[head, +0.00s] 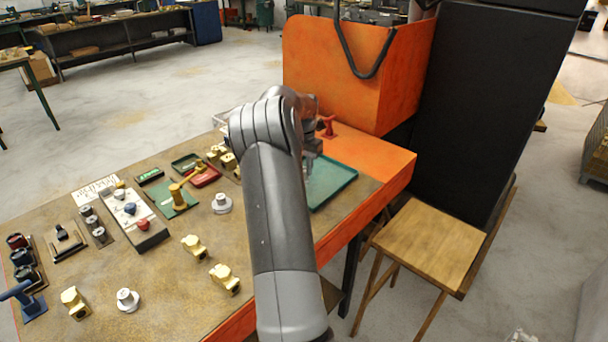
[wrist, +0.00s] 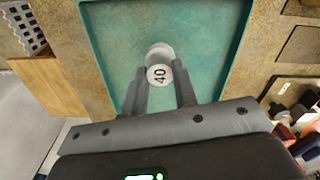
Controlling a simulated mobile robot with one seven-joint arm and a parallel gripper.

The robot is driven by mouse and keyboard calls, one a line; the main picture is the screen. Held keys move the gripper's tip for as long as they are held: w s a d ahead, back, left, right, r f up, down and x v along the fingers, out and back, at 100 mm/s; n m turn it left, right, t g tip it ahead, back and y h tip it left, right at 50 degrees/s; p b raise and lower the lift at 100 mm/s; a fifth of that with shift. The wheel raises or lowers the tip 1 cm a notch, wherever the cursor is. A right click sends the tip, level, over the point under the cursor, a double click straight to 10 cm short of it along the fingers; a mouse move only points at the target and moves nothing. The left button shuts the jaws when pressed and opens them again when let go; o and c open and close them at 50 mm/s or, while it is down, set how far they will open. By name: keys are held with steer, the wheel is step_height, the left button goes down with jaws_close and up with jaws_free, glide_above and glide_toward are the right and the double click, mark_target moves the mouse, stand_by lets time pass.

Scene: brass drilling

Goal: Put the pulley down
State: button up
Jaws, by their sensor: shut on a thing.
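The pulley (wrist: 160,73), a pale grey round piece marked "40", is between the fingers of my gripper (wrist: 159,79) in the wrist view. The gripper is shut on it. Both are over the inside of a teal tray (wrist: 109,38); I cannot tell whether the pulley touches the tray floor. In the head view the tray (head: 333,185) lies on the right part of the workbench, and my arm hides the pulley and most of the gripper.
Two similar pale pulleys stand on the bench, one at mid-bench (head: 222,204) and one near the front (head: 127,300). Brass parts (head: 194,247) lie between them. An orange cabinet (head: 350,75) rises behind the tray. A wooden stool (head: 428,240) stands right of the bench.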

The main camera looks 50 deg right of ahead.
steer(key=shift+f, duration=1.6)
steer(key=shift+f, duration=0.2)
steer(key=o, duration=1)
step_height(320, 180, up, 11)
steer(key=shift+r, duration=0.1)
steer(key=shift+a+r, duration=0.1)
steer(key=shift+r, duration=0.6)
